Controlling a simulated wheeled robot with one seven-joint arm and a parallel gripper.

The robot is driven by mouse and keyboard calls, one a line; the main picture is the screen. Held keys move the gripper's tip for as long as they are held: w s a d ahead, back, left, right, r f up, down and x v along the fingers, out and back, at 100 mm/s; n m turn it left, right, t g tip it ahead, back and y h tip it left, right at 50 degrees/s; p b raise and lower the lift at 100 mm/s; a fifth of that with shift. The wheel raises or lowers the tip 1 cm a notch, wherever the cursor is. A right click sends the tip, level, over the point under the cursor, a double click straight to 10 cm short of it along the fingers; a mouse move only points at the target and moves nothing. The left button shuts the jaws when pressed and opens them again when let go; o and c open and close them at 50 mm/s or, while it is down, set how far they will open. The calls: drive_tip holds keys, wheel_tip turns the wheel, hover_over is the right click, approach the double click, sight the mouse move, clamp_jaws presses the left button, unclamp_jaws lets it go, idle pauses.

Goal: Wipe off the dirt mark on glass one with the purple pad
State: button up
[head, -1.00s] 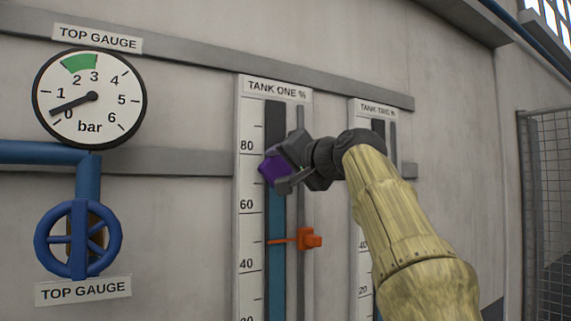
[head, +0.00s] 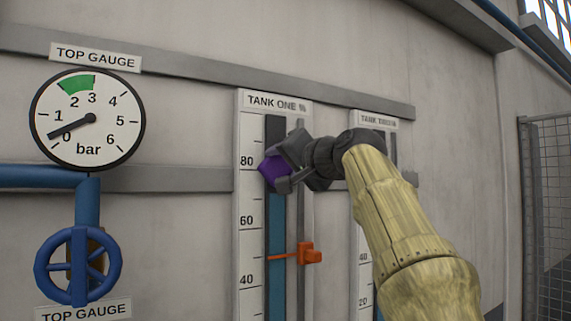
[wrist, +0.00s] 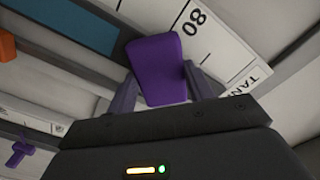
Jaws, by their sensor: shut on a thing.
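Glass one is the tall tube on the TANK ONE % board (head: 247,205), with blue liquid (head: 277,225) below and a dark part (head: 276,130) above. My gripper (head: 283,168) is shut on the purple pad (head: 272,172), which is in front of the tube near the 80 mark. In the wrist view the pad (wrist: 157,68) sits between the two fingers, beside the 80 on the scale; the liquid (wrist: 75,22) shows to its left. I cannot tell whether the pad touches the glass. No dirt mark is visible; the pad and gripper hide part of the tube.
An orange pointer (head: 309,254) is on the rod right of the tube, below my gripper. The TANK TWO board (head: 362,210) is to the right, partly behind my arm. A bar gauge (head: 87,119) and a blue handwheel (head: 77,266) are at the left.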

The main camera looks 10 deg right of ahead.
sight(277, 120)
drive_tip(key=shift+r+p, duration=1.65)
drive_tip(key=shift+p, duration=0.1)
drive_tip(key=shift+r+p, duration=1.55)
drive_tip(key=shift+r+p, duration=0.9)
drive_tip(key=shift+r, duration=0.7)
